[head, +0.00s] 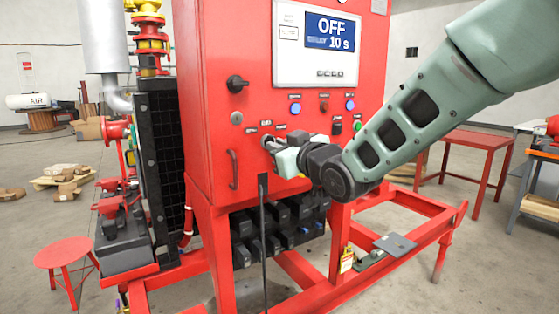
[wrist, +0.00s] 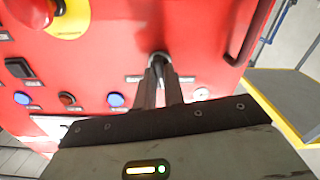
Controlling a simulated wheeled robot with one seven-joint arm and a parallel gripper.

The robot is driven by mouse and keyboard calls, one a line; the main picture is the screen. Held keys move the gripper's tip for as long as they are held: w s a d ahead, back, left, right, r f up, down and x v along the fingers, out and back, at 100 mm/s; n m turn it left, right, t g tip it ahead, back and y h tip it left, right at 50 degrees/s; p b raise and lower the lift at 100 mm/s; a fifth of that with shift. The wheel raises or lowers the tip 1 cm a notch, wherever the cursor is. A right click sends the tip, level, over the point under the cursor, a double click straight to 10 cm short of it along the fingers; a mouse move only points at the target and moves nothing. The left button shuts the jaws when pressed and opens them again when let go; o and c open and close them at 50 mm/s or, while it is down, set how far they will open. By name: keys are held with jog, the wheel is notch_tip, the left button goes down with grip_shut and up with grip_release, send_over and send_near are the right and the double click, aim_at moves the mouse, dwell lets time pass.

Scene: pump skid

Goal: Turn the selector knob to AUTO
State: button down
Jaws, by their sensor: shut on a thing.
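The selector knob (wrist: 159,57) is on the red control panel (head: 222,55), with a silver ring around its base. My gripper (wrist: 160,68) is at the panel, its two dark fingers shut on the knob from either side. The fingers cover most of the knob, so which way it points is hard to tell. In the head view my gripper (head: 271,143) reaches the panel from the right and hides the knob. Small labels sit around the knob, too small to read. The display (head: 329,33) above reads OFF and 10 s.
Blue (head: 295,108) and red (head: 324,107) buttons, a black rotary handle (head: 237,83) and a door handle (head: 233,169) are on the same panel. A red emergency stop (wrist: 32,10) on yellow shows in the wrist view. A red table (head: 480,140) stands right.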

jog(key=shift+m+b, duration=3.8)
jog(key=shift+m, duration=2.6)
jog(key=c, duration=1.5)
grip_release()
jog(key=b+v, duration=0.1)
jog(key=v, duration=1.6)
jog(key=shift+s+d, duration=0.2)
